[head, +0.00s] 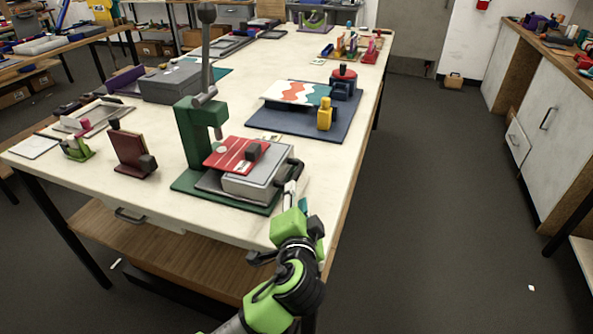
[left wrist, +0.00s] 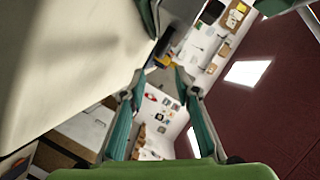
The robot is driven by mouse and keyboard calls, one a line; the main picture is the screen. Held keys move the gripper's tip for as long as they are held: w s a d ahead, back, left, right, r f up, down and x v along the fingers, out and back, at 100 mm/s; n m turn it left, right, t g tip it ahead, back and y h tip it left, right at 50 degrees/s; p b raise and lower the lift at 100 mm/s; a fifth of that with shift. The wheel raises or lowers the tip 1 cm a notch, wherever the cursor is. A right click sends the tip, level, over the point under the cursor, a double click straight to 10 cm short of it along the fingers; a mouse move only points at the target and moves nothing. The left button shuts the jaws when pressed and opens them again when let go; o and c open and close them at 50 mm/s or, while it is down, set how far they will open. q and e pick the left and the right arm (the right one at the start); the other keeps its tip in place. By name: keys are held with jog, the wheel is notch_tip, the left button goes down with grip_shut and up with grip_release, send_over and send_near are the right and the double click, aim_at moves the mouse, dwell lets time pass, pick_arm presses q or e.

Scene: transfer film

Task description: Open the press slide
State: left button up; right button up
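The green press (head: 195,135) stands near the table's front edge with its long grey lever (head: 206,50) raised. Its light grey slide (head: 252,183) lies low on the green base, with a red plate (head: 232,154) and a small dark block on top. A dark handle (head: 292,172) is on the slide's right side. My left gripper (head: 293,190) is just in front of this handle; contact cannot be told. In the left wrist view its two teal fingers stand apart, with an open gap (left wrist: 160,74) between the tips. My right gripper is not in view.
A blue board (head: 275,125) with a patterned sheet and a yellow part (head: 325,114) lies behind the press. A dark red holder (head: 133,152) and a grey box (head: 178,82) stand to its left. The floor (head: 430,200) right of the table is clear.

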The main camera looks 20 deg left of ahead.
aim_at(296, 179)
pick_arm(q)
jog(key=p+x, duration=0.1)
jog(key=x, duration=1)
jog(key=shift+w, duration=0.3)
grip_shut()
